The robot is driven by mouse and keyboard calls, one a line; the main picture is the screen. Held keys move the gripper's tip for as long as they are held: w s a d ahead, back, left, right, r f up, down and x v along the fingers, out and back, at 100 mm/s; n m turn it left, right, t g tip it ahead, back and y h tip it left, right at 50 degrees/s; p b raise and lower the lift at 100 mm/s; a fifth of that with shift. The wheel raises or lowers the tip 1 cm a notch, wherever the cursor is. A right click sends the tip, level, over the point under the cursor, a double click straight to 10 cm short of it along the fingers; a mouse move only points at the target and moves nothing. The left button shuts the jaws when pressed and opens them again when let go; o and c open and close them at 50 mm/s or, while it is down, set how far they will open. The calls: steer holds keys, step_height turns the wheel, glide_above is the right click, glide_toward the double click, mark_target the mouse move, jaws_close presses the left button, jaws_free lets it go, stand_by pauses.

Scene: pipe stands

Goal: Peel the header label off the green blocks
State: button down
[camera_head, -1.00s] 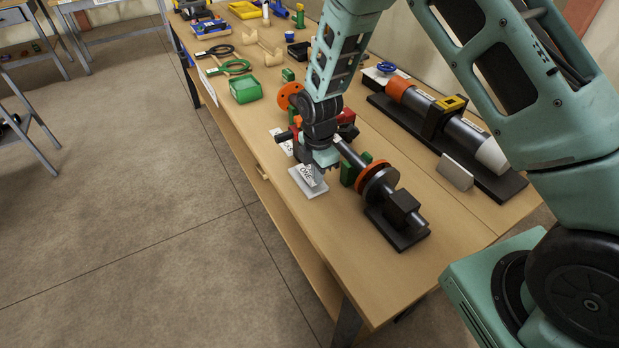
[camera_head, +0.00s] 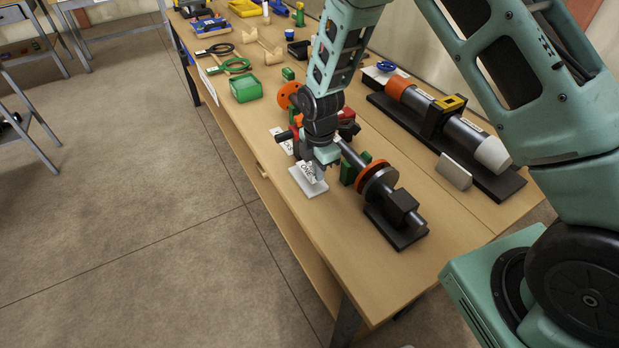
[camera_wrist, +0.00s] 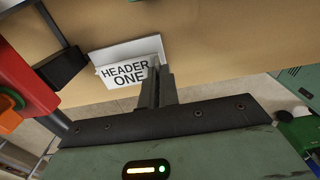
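A white card reading HEADER ONE (camera_wrist: 125,73) fills the upper middle of the wrist view. In the head view the card (camera_head: 307,172) sits tilted over a white plate (camera_head: 315,189) near the table's front edge. My gripper (camera_wrist: 159,70) has its fingertips at the card's right edge, with the fingers close together. I cannot tell whether the edge is pinched between them. In the head view my gripper (camera_head: 319,166) is just above the plate. Green blocks (camera_head: 348,172) flank the dark pipe right of my gripper, apart from the card in this view.
The dark pipe with an orange flange (camera_head: 375,177) stands on a black base (camera_head: 397,233) close on the right. A red part (camera_wrist: 25,75) is near my gripper's left. A longer pipe assembly (camera_head: 462,131) lies behind. The table's front left corner is clear.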

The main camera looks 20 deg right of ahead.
steer(key=shift+r+p, duration=1.8)
steer(key=shift+r, duration=0.75)
